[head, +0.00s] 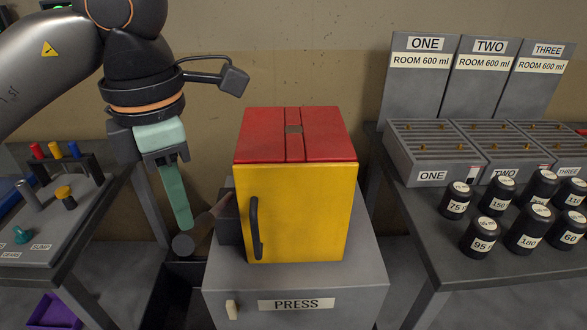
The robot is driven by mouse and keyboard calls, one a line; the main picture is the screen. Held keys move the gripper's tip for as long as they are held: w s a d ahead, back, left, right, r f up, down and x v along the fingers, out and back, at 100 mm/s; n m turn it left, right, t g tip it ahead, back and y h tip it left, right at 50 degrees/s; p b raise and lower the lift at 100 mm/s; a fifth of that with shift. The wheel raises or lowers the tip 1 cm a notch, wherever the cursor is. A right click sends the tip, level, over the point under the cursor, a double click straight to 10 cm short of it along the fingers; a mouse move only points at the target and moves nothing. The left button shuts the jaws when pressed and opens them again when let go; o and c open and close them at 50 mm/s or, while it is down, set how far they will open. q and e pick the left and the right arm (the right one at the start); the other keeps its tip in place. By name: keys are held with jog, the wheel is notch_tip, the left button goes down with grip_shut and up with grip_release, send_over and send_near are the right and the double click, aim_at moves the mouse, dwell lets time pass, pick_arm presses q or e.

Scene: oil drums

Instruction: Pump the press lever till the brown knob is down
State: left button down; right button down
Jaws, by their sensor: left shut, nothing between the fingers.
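The press is a yellow box (310,215) with a red top (265,135), on a grey base labelled PRESS (350,290). The press lever (205,228) sticks out from the box's left side, sloping down to a dark round end. My left gripper (187,222) is shut and empty, pointing down. Its fingertips overlap the lever near its outer end; I cannot tell whether they touch. My right gripper is not in view.
A table at left holds a panel (50,225) with coloured plugs. A table at right carries three grey slatted units (425,165) and several black weights (480,236). A black bin (175,285) stands on the floor beside the press; a purple one (52,312) is at lower left.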

pick_arm(q)
notch_tip(320, 180, up, 5)
jog(key=p, duration=0.4)
jog(key=shift+r+p, duration=0.1)
jog(key=shift+p, duration=0.25)
